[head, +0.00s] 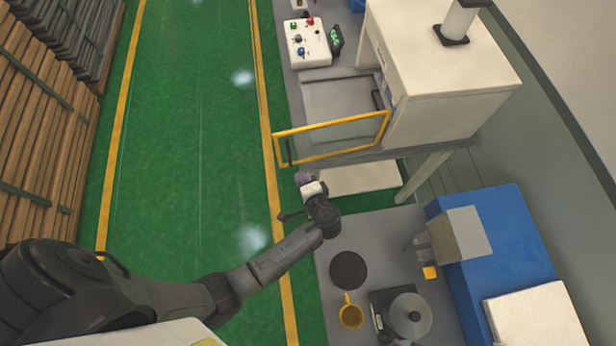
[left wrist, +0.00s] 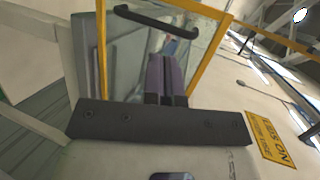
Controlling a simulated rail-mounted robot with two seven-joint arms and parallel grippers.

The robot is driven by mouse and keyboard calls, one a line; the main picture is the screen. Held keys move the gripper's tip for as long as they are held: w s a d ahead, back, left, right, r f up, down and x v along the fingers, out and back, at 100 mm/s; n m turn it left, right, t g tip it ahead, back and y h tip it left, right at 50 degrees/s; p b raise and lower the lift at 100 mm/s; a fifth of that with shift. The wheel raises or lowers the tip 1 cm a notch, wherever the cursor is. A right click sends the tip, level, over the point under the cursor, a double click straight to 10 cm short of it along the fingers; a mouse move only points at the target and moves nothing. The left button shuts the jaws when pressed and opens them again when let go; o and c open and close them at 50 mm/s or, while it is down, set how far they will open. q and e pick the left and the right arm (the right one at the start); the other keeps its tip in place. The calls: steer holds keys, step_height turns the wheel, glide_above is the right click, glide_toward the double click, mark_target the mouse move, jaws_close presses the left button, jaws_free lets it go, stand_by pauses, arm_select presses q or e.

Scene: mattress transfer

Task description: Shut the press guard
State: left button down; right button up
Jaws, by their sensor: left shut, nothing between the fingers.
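The press guard (head: 332,123) is a clear panel in a yellow frame. It stands open, swung out to the left from the front of the white press (head: 455,85). My left gripper (head: 302,177) is just in front of the guard's lower edge, toward the bottom of the head view. In the left wrist view, its purple fingers (left wrist: 166,78) are together and empty, pointing at the guard (left wrist: 208,60). A black handle (left wrist: 155,20) crosses the panel beyond the fingertips. I cannot tell whether the fingers touch the panel. My right gripper is not in view.
A white control box (head: 307,43) with coloured buttons sits on the bench left of the press. The green floor (head: 195,150) at left is clear.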

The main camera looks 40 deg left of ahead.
mark_target(290, 158)
arm_select(q)
steer(key=x, duration=0.4)
steer(key=r+b+x, duration=0.1)
steer(key=x, duration=0.1)
steer(key=shift+w+a, duration=0.1)
steer(key=shift+a, duration=0.2)
